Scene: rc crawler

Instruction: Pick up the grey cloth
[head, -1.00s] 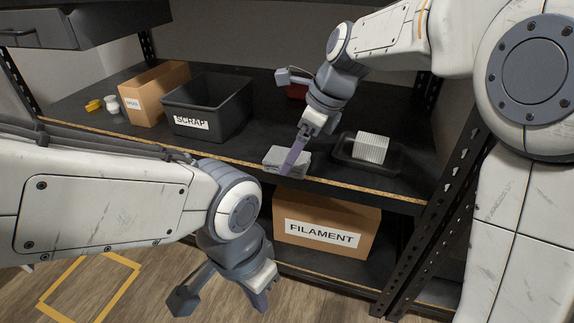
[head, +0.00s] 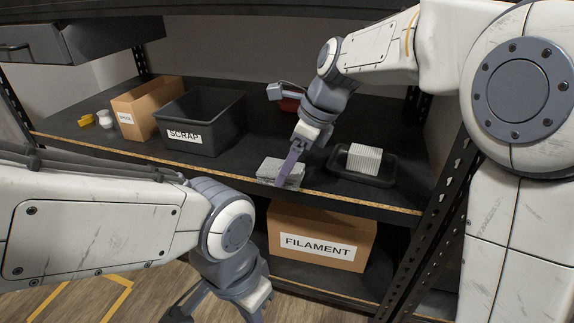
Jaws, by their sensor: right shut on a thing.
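The grey cloth (head: 268,171) is a small folded bundle at the front edge of the black shelf, left of a black tray. My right gripper (head: 287,172) reaches down onto it, and its purple-grey fingers are shut on the cloth. The cloth appears at or just above the shelf surface; I cannot tell if it is clear of it. My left gripper (head: 222,314) hangs low in front of the shelf, away from the cloth. Its fingertips are partly cut off by the lower edge of the picture.
A black SCRAP bin (head: 203,128) and a cardboard box (head: 148,108) stand to the left, with yellow and white small items beyond. The black tray (head: 345,171) holds a white ribbed block (head: 364,158). A red object sits behind my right wrist. A FILAMENT box (head: 322,238) stands below.

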